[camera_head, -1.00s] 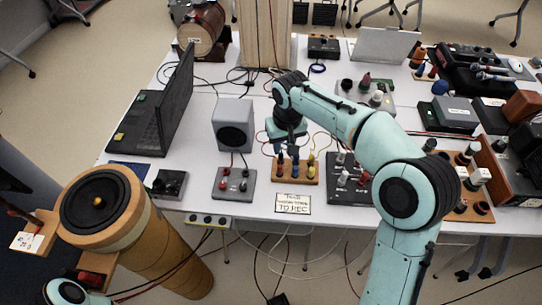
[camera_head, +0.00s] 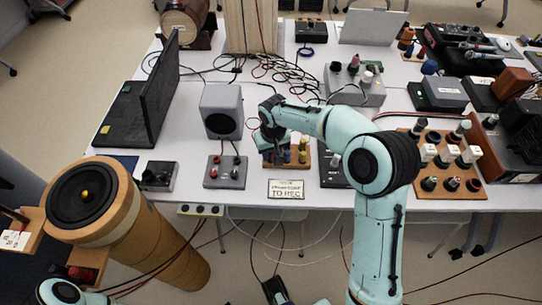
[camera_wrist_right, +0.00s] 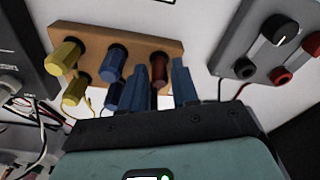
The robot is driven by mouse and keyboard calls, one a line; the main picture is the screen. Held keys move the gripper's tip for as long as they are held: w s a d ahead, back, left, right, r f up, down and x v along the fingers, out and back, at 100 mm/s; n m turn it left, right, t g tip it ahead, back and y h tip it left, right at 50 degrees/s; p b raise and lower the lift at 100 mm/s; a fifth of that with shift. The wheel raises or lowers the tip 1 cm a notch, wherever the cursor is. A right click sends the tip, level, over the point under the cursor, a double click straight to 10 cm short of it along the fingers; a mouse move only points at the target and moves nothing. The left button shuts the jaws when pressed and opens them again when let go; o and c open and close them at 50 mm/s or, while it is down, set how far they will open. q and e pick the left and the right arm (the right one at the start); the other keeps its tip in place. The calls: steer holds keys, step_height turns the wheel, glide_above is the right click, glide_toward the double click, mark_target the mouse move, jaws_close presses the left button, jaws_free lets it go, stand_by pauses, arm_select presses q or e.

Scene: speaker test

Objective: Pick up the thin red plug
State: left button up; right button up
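The wooden terminal board (camera_head: 300,164) stands near the table's front edge, partly hidden by my right gripper (camera_head: 275,158). In the right wrist view, the board (camera_wrist_right: 134,44) carries yellow posts (camera_wrist_right: 66,56), blue posts (camera_wrist_right: 117,60) and one dark red post or plug (camera_wrist_right: 158,68). My right gripper (camera_wrist_right: 162,88) shows two blue-grey fingers, apart, one on each side of the red piece in the picture. I see no clear contact, and its lower part is hidden. I cannot tell whether it is the thin red plug. My left gripper is not clearly visible.
A grey box (camera_head: 225,172) with red and black plugs stands left of the board. A grey speaker (camera_head: 221,110) stands behind, a sign (camera_head: 285,189) in front. A board of posts (camera_head: 472,165) lies right, and loose cables (camera_head: 285,70) lie behind.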

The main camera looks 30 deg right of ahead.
steer(key=shift+f, duration=0.35)
jaws_close()
steer(key=shift+r, duration=0.1)
step_height(320, 180, up, 20)
steer(key=p, duration=0.3)
steer(key=shift+p, duration=0.35)
step_height(320, 180, up, 4)
steer(key=p, duration=0.3)
steer(key=shift+p, duration=0.3)
